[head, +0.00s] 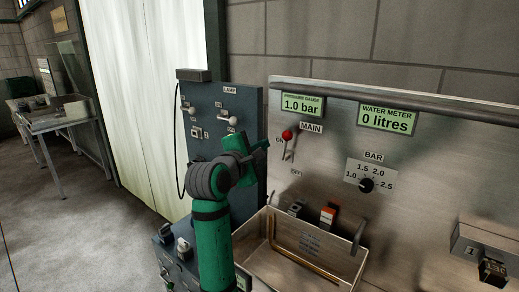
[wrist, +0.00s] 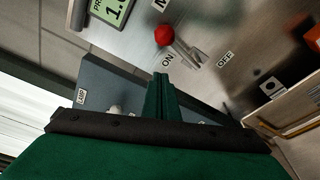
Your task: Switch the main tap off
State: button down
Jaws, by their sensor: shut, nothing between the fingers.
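The main tap is a lever with a red knob (head: 287,135) on the steel panel, beside the MAIN label. Its knob is up at the ON end, and the OFF label (head: 296,172) is lower down. My gripper (head: 266,143) is shut and empty, a little left of the knob in the head view. In the wrist view its closed green fingers (wrist: 161,76) point toward the tap and appear apart from it.
The pressure gauge (head: 303,105) reads 1.0 bar and the water meter (head: 388,118) reads 0 litres. A black BAR dial (head: 367,185) is to the right. An open tray (head: 250,228) stands below. A blue-grey lamp panel (head: 205,100) stands behind my arm.

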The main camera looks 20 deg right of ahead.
aim_at(285, 146)
jog(key=x, duration=0.3)
jog(key=shift+w+d, duration=0.1)
jog(key=shift+w, duration=0.25)
jog(key=shift+s+d+r, duration=0.25)
jog(key=shift+s+d, duration=0.1)
jog(key=shift+s, duration=0.15)
jog(key=shift+s+d+r, duration=0.25)
jog(key=shift+s+d, duration=0.15)
jog(key=shift+s, duration=0.1)
jog(key=shift+s+d+r, duration=0.25)
jog(key=shift+s+d, duration=0.1)
jog(key=shift+s, duration=0.15)
